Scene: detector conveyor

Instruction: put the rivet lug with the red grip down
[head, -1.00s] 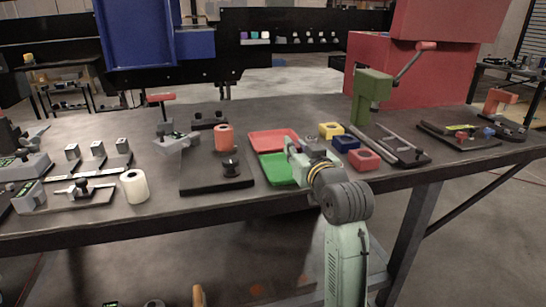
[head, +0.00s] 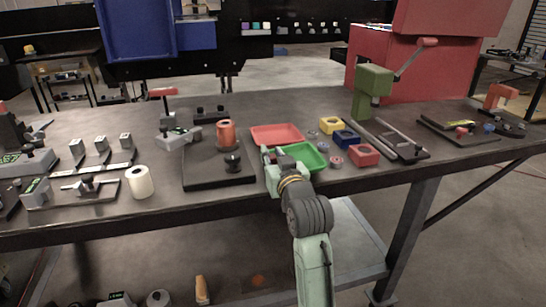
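Two fixtures show a red grip, and I cannot tell which one is the rivet lug. The green press (head: 373,86) at the right has a lever slanting up to the right, ending in a red grip (head: 428,42). At the left, a grey device (head: 178,136) stands below a red crossbar grip (head: 162,92) on a thin upright. My gripper (head: 267,154) is over the near left part of the green tray (head: 303,154), apart from both red grips. Its fingers are small and seen from behind, so their opening is unclear. I see nothing held.
A red tray (head: 277,133) lies behind the green one. An orange cylinder (head: 226,134) and a white roll (head: 139,182) stand left. The table's back middle is clear.

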